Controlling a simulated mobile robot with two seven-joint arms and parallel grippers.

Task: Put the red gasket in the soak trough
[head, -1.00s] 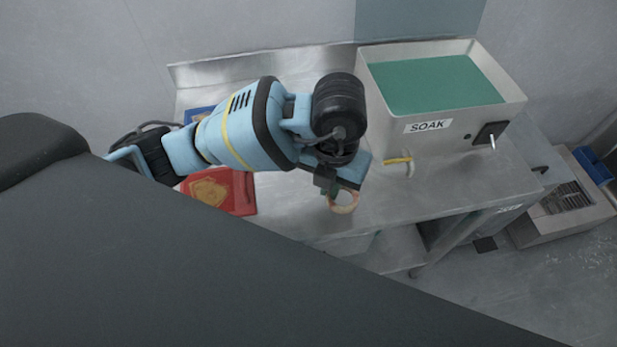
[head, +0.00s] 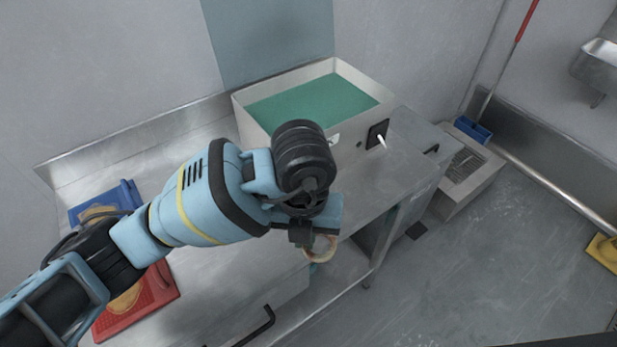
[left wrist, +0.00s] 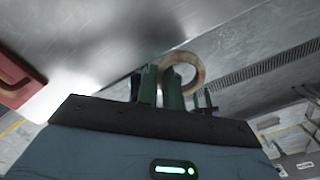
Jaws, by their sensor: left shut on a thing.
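My left gripper (head: 310,250) is shut on a tan, copper-toned ring (head: 333,248), the only gasket-like ring I see; it does not look clearly red. In the left wrist view the ring (left wrist: 201,74) stands out past the green fingers of the gripper (left wrist: 160,88). The ring hangs in front of the bench's front edge. The soak trough (head: 243,121) is a pale metal box with green contents (head: 312,105), behind and above the gripper in the head view. My arm hides part of its front and most of its label. My right gripper is not in view.
The steel bench (head: 215,290) carries a red tray (head: 165,288) and a blue tray (head: 127,194), each with a tan shape. A switch (head: 378,134) projects from the trough's front. A low metal unit (head: 470,165) stands on the floor to the right.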

